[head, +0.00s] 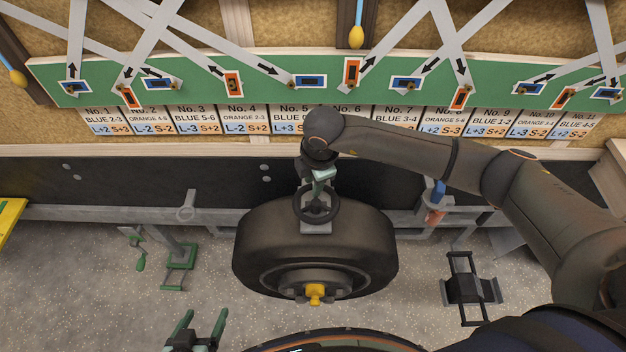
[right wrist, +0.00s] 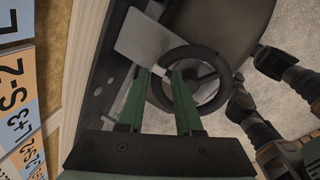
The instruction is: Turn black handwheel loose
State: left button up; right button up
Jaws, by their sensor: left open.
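The black handwheel (head: 337,206) sits upright at the top of a large black tyre, in front of a grey bracket. It also shows in the right wrist view (right wrist: 226,85). My right gripper (head: 318,182) reaches down to the wheel from above. In the right wrist view its two green fingers (right wrist: 159,72) stand apart, with the left part of the wheel's rim between them; I cannot tell whether they touch it. My left gripper (head: 197,330) is open and empty at the bottom left, well away from the handwheel.
The tyre (head: 260,240) has a yellow hub fitting (head: 315,294). A green crank handle (head: 138,248) and a black bracket (head: 470,288) are at either side. A board with numbered labels (head: 245,122) is above.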

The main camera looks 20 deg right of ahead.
jog(key=shift+f, duration=0.1)
grip_shut()
dwell(0.3)
jog(key=shift+w+a+n, duration=0.1)
jog(key=shift+n, duration=0.2)
